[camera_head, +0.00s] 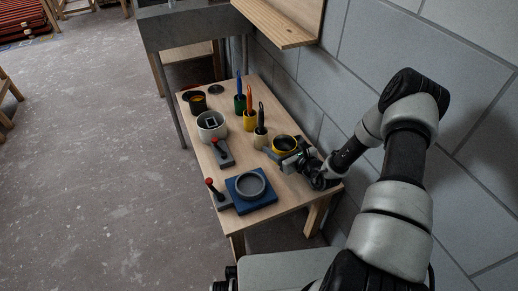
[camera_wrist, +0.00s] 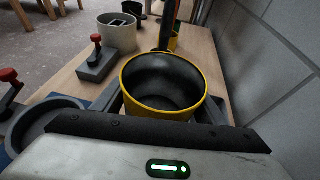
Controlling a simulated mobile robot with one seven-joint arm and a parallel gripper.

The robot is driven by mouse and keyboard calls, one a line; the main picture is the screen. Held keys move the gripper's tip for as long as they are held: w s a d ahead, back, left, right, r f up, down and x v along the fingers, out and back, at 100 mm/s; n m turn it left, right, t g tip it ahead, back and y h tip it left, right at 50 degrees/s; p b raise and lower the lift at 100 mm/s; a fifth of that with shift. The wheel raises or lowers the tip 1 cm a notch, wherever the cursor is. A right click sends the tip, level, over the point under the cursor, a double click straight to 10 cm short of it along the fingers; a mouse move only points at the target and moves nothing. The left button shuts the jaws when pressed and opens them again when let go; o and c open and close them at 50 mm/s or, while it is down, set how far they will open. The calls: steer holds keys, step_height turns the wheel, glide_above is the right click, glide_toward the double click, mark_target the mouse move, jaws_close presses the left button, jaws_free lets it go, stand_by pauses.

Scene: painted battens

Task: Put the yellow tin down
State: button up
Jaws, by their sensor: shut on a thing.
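The yellow tin (camera_wrist: 163,84) is an open cylinder with a yellow rim and a dark, empty-looking inside. It sits between the two fingers of my gripper (camera_wrist: 160,108) in the wrist view, upright. In the head view the yellow tin (camera_head: 284,144) is at the right side of the low wooden table, with my gripper (camera_head: 287,155) shut on it from the near right side. Its underside is hidden, so I cannot tell whether it touches the table.
On the wooden table (camera_head: 222,176) stand a blue block with a grey ring dish (camera_head: 250,184), two red-knobbed grey blocks (camera_head: 222,155), a white pot (camera_head: 211,125), and several tins with coloured handles (camera_head: 249,121). A grey block wall runs along the right.

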step_height(320, 180, down, 8)
steer(key=shift+r+b, duration=0.25)
steer(key=shift+b, duration=0.85)
steer(key=shift+f, duration=0.1)
steer(key=o, duration=1.2)
steer(key=shift+f, duration=0.1)
steer(key=shift+s+r, duration=0.1)
steer(key=shift+r, duration=0.2)
steer(key=p+v, duration=0.3)
steer(key=v, duration=0.8)
steer(key=shift+s+d, duration=0.15)
steer(key=shift+s, duration=0.25)
